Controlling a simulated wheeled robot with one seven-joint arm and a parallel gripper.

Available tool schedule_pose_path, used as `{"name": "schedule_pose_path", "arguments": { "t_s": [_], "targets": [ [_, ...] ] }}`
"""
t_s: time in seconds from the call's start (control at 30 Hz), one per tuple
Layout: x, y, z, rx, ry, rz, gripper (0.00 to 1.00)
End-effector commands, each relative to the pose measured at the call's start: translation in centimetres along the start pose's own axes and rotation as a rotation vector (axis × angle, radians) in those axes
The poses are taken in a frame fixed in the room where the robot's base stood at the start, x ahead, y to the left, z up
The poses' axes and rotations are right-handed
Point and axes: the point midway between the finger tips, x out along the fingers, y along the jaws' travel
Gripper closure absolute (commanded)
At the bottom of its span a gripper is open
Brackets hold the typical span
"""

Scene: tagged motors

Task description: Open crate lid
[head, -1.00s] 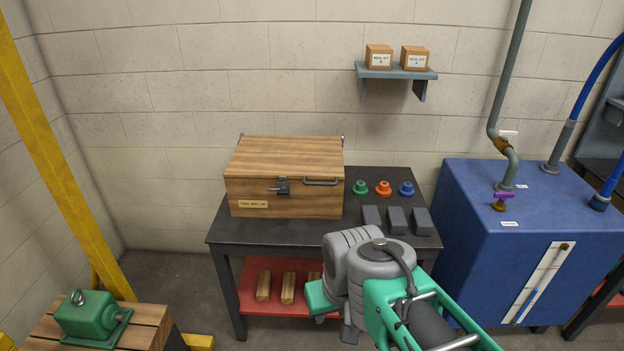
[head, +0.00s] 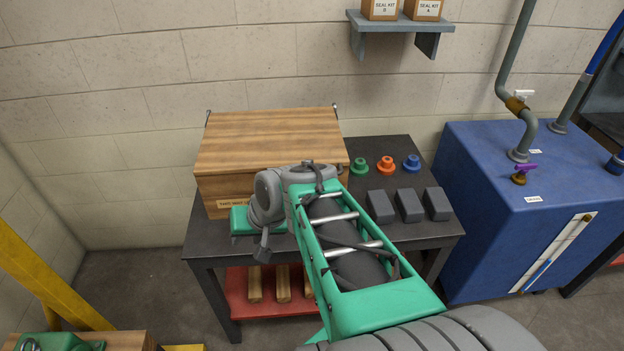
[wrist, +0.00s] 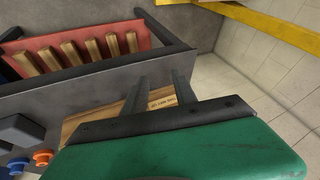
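The wooden crate (head: 255,150) stands on the dark table (head: 215,238), its lid (head: 268,135) down. My arm crosses in front of the crate in the head view and hides its latch and handle. The crate's paper label (head: 232,204) shows to the left of my arm. My gripper's green body is at the crate's lower front. In the wrist view my gripper's two fingers (wrist: 158,85) are apart with nothing held between them. Part of the crate (wrist: 95,118) and its label (wrist: 161,98) show beyond the fingers. I cannot tell whether the fingers touch the crate.
Green, orange (head: 386,165) and blue round parts and several grey blocks (head: 409,205) sit right of the crate. A red shelf (head: 236,293) holds wooden bars below. A blue tank (head: 480,235) stands at the right. A wall shelf (head: 400,23) with boxes is above.

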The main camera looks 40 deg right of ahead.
Motion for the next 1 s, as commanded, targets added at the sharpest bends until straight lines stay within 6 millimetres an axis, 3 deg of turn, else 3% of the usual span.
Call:
{"name": "schedule_pose_path", "arguments": {
  "t_s": [0.03,0.17,0.3,0.43,0.53,0.63,1.0],
  "targets": [
    [2.2,2.9,-1.0,0.149,0.057,-0.044,0.67],
    [2.9,8.3,-4.8,0.518,0.244,-0.220,0.67],
    [0.3,15.0,-7.9,0.881,0.475,-0.440,0.67],
    [-3.3,19.8,-8.9,1.088,0.641,-0.604,0.67],
    [-5.0,21.4,-9.2,1.153,0.704,-0.670,0.67],
    [-5.1,21.5,-9.8,1.167,0.715,-0.690,0.67],
    [-1.2,20.6,-14.9,1.162,0.711,-0.684,0.67]
  ]
}}
